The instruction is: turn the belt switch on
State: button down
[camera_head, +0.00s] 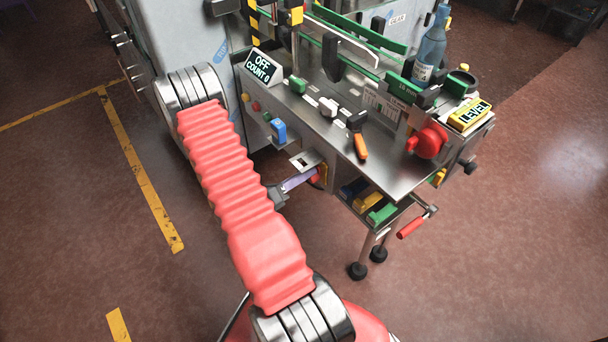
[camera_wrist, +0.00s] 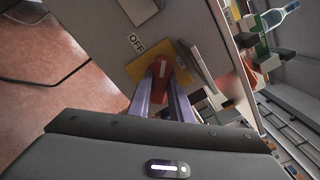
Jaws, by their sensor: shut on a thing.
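In the wrist view a red switch knob (camera_wrist: 161,69) with a pale mark stands on a yellow plate (camera_wrist: 184,54). A white label reading OFF (camera_wrist: 135,42) is beside the plate. My gripper (camera_wrist: 163,84) has its two purple fingers on either side of the knob, shut on it. In the head view my gripper (camera_head: 302,180) reaches under the front edge of the steel machine top. The yellow plate (camera_head: 321,173) shows partly there; my fingers and the machine hide most of the knob. A display (camera_head: 262,67) on the machine reads OFF, COUNT 0.
An orange-handled lever (camera_head: 360,146) and a red knob (camera_head: 429,141) are on the steel top (camera_head: 385,170). A blue bottle (camera_head: 431,48) stands at the back right. Coloured blocks (camera_head: 381,213) and a red-handled crank (camera_head: 411,227) are below. The floor in front is clear.

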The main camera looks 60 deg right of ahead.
jog(key=m, duration=0.9)
jog(key=shift+f+m, duration=0.15)
jog(key=shift+m, duration=0.15)
dwell(0.3)
jog(key=c, duration=1.6)
grip_release()
jog(key=shift+a, duration=0.1)
jog(key=v, duration=1.3)
jog(key=shift+w+a, duration=0.25)
jog(key=shift+a, duration=0.05)
